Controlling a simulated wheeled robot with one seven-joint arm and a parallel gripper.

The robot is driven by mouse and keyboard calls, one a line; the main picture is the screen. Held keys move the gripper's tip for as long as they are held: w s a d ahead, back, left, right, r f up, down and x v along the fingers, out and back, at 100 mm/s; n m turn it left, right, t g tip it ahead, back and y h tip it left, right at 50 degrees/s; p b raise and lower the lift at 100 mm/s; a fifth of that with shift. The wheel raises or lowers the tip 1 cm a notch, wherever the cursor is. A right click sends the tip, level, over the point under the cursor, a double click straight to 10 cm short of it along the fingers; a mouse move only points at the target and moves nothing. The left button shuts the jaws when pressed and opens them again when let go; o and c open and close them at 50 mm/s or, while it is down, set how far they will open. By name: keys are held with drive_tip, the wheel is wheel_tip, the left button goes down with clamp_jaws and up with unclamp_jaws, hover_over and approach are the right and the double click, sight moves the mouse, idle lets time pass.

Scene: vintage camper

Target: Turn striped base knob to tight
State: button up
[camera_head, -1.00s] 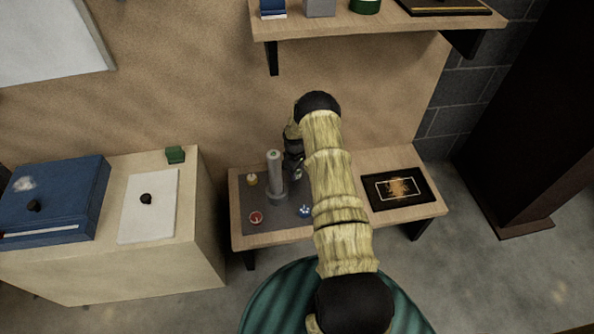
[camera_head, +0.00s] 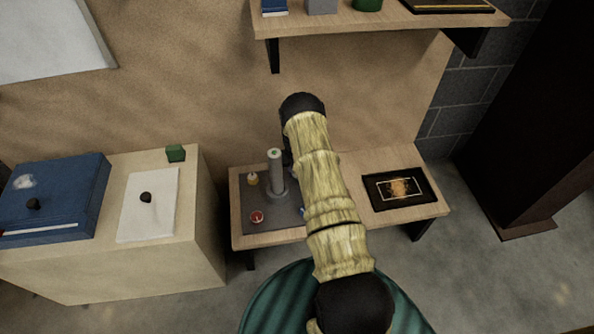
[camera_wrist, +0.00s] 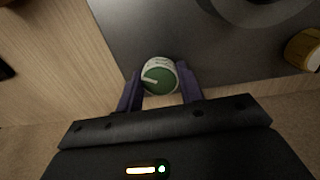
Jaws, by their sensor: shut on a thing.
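In the wrist view a small round knob (camera_wrist: 160,77) has a green top with a white stripe and a pale rim with small dark marks. My gripper (camera_wrist: 163,87) has its two dark purple fingers on either side of this knob, shut on it. The knob sits near the edge of the grey mat (camera_wrist: 118,32). The stripe points to the left. The head view hides the knob and my fingers behind my arm. In that view an upright grey post (camera_head: 276,170) stands on a round base (camera_head: 278,195) on the mat.
A yellow-topped small item (camera_head: 252,179) and a red round one (camera_head: 257,217) sit on the mat; a blue one is mostly hidden by my arm. A framed dark panel (camera_head: 400,188) lies on the right of the low bench (camera_head: 350,165). A shelf (camera_head: 360,22) overhangs behind.

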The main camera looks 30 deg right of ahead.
drive_tip(key=shift+s+d+m, duration=0.15)
drive_tip(key=shift+s+m, duration=0.05)
drive_tip(key=shift+m, duration=0.2)
drive_tip(key=o, duration=1)
drive_tip(key=shift+w, duration=0.1)
wheel_tip(320, 180, up, 17)
drive_tip(key=a+p, duration=0.1)
drive_tip(key=p, duration=0.3)
drive_tip(key=shift+w+r, duration=0.15)
